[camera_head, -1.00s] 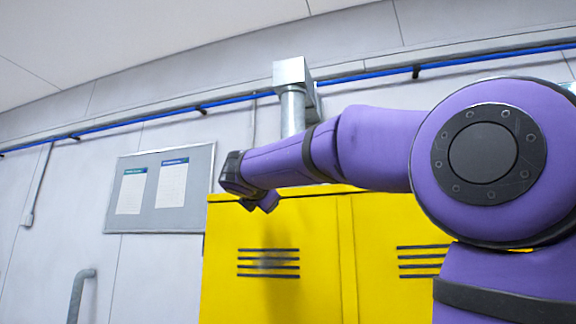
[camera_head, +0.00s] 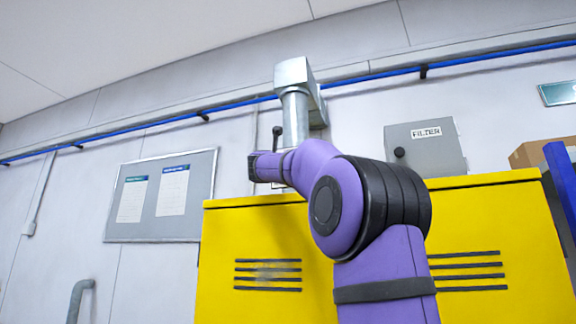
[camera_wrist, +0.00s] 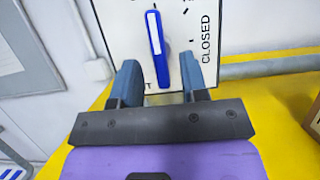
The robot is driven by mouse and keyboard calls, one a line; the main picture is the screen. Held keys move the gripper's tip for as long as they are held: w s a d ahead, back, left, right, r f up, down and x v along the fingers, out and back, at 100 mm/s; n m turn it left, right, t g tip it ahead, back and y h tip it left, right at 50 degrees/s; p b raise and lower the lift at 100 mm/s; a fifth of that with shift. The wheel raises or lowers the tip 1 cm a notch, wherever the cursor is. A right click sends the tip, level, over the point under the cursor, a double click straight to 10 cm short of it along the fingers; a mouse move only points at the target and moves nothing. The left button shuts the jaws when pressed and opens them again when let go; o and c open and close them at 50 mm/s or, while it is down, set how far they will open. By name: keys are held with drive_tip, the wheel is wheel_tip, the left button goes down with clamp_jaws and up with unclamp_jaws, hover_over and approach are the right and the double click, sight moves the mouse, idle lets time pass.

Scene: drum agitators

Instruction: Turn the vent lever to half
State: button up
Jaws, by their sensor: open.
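The vent lever (camera_wrist: 156,48) is blue with a white stripe and stands on a white plate (camera_wrist: 120,28) in the wrist view. It runs nearly along the picture's height, its top leaning slightly left. "CLOSED" is printed sideways right of it; other marks at the top are cut off. My gripper (camera_wrist: 160,75) is open, its two dark blue fingers on either side of the lever's lower end, with gaps visible on both sides. Nothing is held. I cannot tell the depth between fingertips and plate.
A grey FILTER box (camera_head: 426,148) hangs to the right, near a cardboard box (camera_head: 540,150). A notice board (camera_head: 160,195) is on the left wall.

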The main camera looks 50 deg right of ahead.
drive_tip(key=shift+x, duration=1.65)
clamp_jaws()
drive_tip(key=shift+w, duration=0.1)
drive_tip(key=m+g, duration=0.1)
drive_tip(key=m, duration=0.2)
drive_tip(key=m+g, duration=0.2)
drive_tip(key=m, duration=0.1)
drive_tip(key=shift+w+h, duration=0.1)
drive_tip(key=shift+h, duration=0.2)
drive_tip(key=shift+m+g, duration=0.7)
drive_tip(key=shift+m, duration=0.9)
drive_tip(key=shift+m+g, duration=0.7)
drive_tip(key=shift+m, duration=0.9)
